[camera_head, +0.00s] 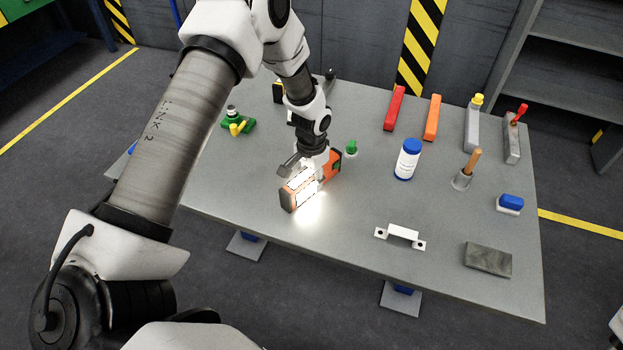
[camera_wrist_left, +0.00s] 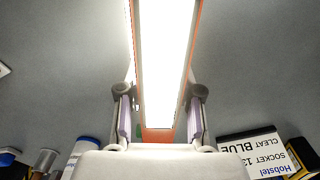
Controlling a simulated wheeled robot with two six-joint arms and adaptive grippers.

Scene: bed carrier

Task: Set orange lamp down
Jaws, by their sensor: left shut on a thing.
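The orange lamp (camera_head: 301,189) is lit and sits over the near-left part of the grey table (camera_head: 350,240), throwing a bright glow on the surface in front of it. I cannot tell whether its underside touches the table. My left gripper (camera_head: 306,166) comes down from above and is shut on the lamp, hiding part of its top. In the left wrist view, the lamp's bright white panel with orange edges (camera_wrist_left: 166,60) runs between the two fingers of my left gripper (camera_wrist_left: 160,108). My right gripper is not in view.
A green-capped item (camera_head: 351,149) stands close right of the lamp. A white blue-capped bottle (camera_head: 407,162), a white bracket (camera_head: 402,234) and a grey block (camera_head: 488,260) lie farther right. A green-and-yellow item (camera_head: 237,125) is at the left. Bare tabletop lies between lamp and bracket.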

